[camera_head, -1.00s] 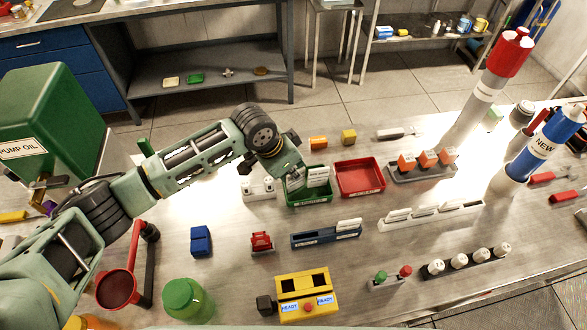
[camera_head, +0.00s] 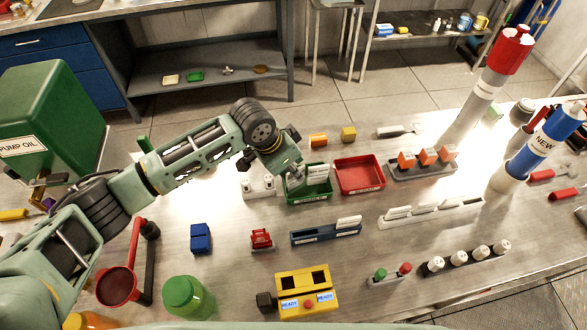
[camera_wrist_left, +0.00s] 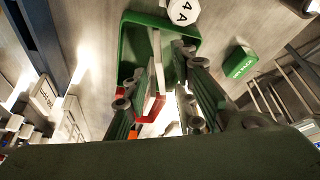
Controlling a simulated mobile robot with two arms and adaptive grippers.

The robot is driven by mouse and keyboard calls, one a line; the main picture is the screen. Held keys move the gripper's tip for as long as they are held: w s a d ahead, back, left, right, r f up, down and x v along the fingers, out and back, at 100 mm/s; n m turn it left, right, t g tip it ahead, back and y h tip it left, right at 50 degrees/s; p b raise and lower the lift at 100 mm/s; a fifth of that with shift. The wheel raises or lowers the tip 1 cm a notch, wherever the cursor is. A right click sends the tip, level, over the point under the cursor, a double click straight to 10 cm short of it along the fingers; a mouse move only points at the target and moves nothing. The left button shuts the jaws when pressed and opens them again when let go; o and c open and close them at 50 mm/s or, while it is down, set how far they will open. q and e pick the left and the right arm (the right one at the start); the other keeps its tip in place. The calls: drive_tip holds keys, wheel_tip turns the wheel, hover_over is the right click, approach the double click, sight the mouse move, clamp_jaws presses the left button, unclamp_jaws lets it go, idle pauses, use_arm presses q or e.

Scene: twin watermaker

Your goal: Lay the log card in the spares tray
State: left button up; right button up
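The log card, a white upright card (camera_head: 319,174), stands in the green tray (camera_head: 308,197), which I take for the spares tray; its label is too small to read surely. My left gripper (camera_head: 297,177) is at the tray's left part, beside the card. In the left wrist view the card shows as a thin pale strip (camera_wrist_left: 156,50) inside the green tray (camera_wrist_left: 130,45). The fingers (camera_wrist_left: 168,85) are apart, with the card near the left finger and a gap toward the right one. The card's lower edge is hard to see. My right gripper is not in view.
A red tray (camera_head: 360,186) stands just right of the green one. Orange (camera_head: 318,140) and yellow (camera_head: 348,134) blocks lie behind.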

use_arm(q)
drive_tip(key=b+v, duration=0.1)
drive_tip(key=v, duration=1)
drive_tip(key=shift+a+r+b, duration=0.15)
drive_tip(key=shift+r+b, duration=0.05)
drive_tip(key=shift+b, duration=0.2)
drive_tip(key=shift+s, duration=0.1)
